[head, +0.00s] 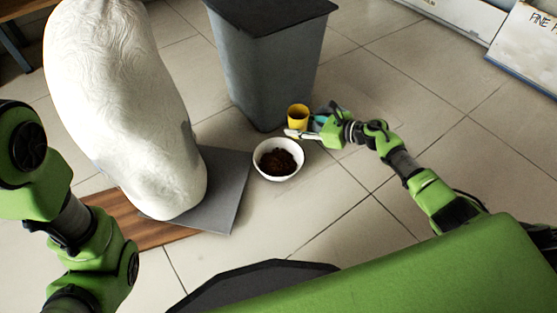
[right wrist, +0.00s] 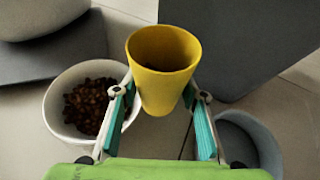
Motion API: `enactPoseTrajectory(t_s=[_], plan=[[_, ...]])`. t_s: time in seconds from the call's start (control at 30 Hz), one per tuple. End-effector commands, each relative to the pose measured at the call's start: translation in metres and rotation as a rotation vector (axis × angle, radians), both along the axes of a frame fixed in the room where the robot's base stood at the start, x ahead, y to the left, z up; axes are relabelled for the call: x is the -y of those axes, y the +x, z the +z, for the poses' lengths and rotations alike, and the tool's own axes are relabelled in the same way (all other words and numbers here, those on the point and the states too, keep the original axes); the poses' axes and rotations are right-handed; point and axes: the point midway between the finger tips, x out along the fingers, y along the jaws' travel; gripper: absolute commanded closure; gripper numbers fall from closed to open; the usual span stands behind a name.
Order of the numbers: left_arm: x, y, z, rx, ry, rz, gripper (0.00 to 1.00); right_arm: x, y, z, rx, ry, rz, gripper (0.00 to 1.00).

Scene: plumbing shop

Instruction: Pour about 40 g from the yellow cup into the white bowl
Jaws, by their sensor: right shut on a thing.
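The yellow cup (head: 298,122) is upright, with my right gripper (head: 304,131) at its near side. In the right wrist view the yellow cup (right wrist: 163,90) stands between the two teal-padded fingers of the right gripper (right wrist: 160,108), which is shut on it. The cup's inside is dark, and how much it holds cannot be told. The white bowl (head: 277,177) sits on the tiles just left of and nearer than the cup, with brown pellets inside. The white bowl (right wrist: 58,92) shows left of the cup in the right wrist view. My left arm is at the left, its gripper out of view.
A tall grey bin (head: 262,70) stands behind the cup. A big white sack (head: 125,100) rests on a grey slab (head: 225,185) left of the bowl. A grey-blue round container (right wrist: 262,140) lies right of the right gripper. The tiles at front right are clear.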

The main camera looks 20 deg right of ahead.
Motion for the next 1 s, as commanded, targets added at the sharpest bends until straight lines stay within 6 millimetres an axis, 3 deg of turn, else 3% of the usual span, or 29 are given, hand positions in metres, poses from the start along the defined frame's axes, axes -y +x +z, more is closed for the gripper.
enactPoseTrajectory(t_s=[0.23, 0.7, 1.0], plan=[[0.000, 0.000, -0.008, -0.001, 0.000, 0.000, 1.00, 0.005, 0.003, 0.002, -0.042, 0.061, -0.003, 0.83], [0.000, -0.001, 0.045, 0.002, 0.000, 0.000, 1.00, 0.005, 0.003, 0.067, -0.045, 0.065, -0.002, 0.83], [0.000, -0.001, 0.046, 0.005, 0.000, 0.001, 1.00, 0.005, 0.003, 0.070, -0.045, 0.065, -0.003, 0.83]])
